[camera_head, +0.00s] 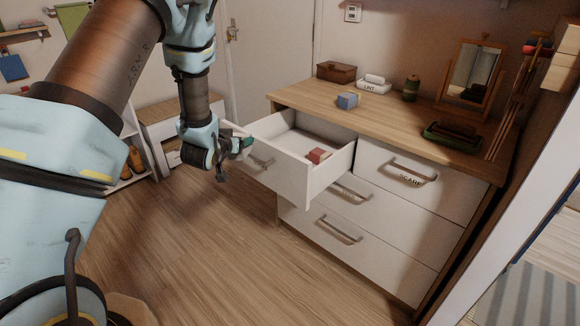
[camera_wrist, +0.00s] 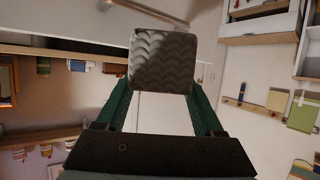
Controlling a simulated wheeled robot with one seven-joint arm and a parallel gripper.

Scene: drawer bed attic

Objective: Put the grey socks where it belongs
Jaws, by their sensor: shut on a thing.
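The grey socks (camera_wrist: 160,62) are a folded, boxy bundle with a wavy pattern. In the wrist view they sit between the green fingers of my gripper (camera_wrist: 160,95), which is shut on them. In the head view my gripper (camera_head: 243,146) hangs at the left side of the open top-left drawer (camera_head: 282,160), close to its front. The socks are hard to make out there. The drawer is pulled out, and a small red folded item (camera_head: 318,155) lies inside toward its right. The rest of the visible drawer floor is bare.
The wooden dresser top (camera_head: 400,122) holds a blue block-shaped item (camera_head: 348,100), a brown box (camera_head: 336,72), a white "LINT" tray (camera_head: 373,86), a mirror (camera_head: 474,72) and a green tray (camera_head: 452,135). A closed drawer (camera_head: 420,190) marked "SCARF" is at right. The floor in front is clear.

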